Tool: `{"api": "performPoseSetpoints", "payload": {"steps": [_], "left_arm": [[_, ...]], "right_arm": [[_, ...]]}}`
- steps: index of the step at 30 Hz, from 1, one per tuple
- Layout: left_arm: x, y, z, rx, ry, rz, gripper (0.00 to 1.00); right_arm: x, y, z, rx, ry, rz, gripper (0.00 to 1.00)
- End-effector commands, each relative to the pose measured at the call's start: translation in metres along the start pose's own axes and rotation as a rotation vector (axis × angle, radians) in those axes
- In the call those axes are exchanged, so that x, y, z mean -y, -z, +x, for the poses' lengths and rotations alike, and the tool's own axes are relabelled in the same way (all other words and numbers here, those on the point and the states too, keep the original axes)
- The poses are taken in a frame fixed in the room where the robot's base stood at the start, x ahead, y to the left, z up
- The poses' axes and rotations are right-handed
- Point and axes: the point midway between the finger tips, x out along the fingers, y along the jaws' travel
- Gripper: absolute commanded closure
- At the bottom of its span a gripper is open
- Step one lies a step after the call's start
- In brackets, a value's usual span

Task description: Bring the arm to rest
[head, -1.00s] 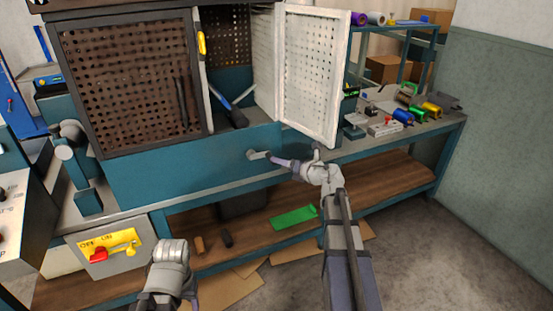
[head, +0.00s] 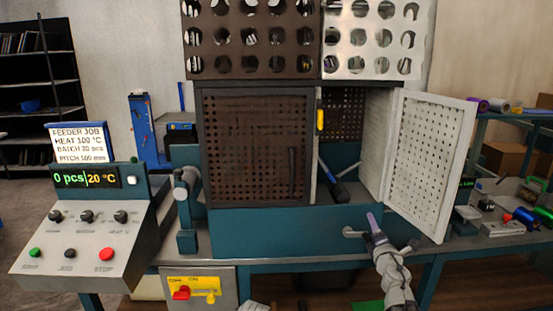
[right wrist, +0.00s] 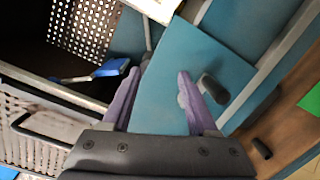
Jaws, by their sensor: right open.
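My right gripper (head: 374,224) is in front of the teal lower panel of the machine (head: 270,232), at the right end of the picture's middle. Its purple fingers are spread, with nothing between them, in the right wrist view (right wrist: 160,86). A grey lever handle (head: 353,232) is close to the left of the fingers in the head view. In the right wrist view, a dark knob-like handle (right wrist: 214,88) shows by the right finger; I cannot tell whether they touch. My left gripper is in neither view.
The white perforated door (head: 432,160) stands open above and right of my right gripper. A blue-and-dark tool (head: 335,184) leans inside the cabinet. A control console (head: 95,245) stands at left, its display (head: 87,178) reading 0 pcs, 20 °C.

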Motion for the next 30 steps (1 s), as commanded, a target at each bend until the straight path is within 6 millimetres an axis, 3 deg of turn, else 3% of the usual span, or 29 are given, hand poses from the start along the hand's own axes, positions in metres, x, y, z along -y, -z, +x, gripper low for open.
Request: {"api": "performPoseSetpoints", "payload": {"steps": [3, 8, 11, 15, 21, 30], "left_arm": [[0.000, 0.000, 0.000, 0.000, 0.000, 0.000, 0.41], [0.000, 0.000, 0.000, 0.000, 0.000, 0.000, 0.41], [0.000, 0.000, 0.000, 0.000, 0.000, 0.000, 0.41], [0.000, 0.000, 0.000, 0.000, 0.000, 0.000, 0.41], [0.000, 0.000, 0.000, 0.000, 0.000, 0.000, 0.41], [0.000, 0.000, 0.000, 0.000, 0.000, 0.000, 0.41]], "right_arm": [[0.002, 0.014, -0.014, 0.158, 0.075, 0.286, 0.41], [0.037, 0.051, -0.048, 0.341, 0.281, 0.655, 0.41], [0.067, 0.091, -0.082, 0.436, 0.468, 0.852, 0.41], [0.101, 0.161, -0.147, 0.545, 0.779, 1.050, 0.41], [0.119, 0.235, -0.235, 0.638, 1.155, 1.143, 0.41], [0.111, 0.297, -0.343, 0.710, 1.565, 1.096, 0.41]]}}
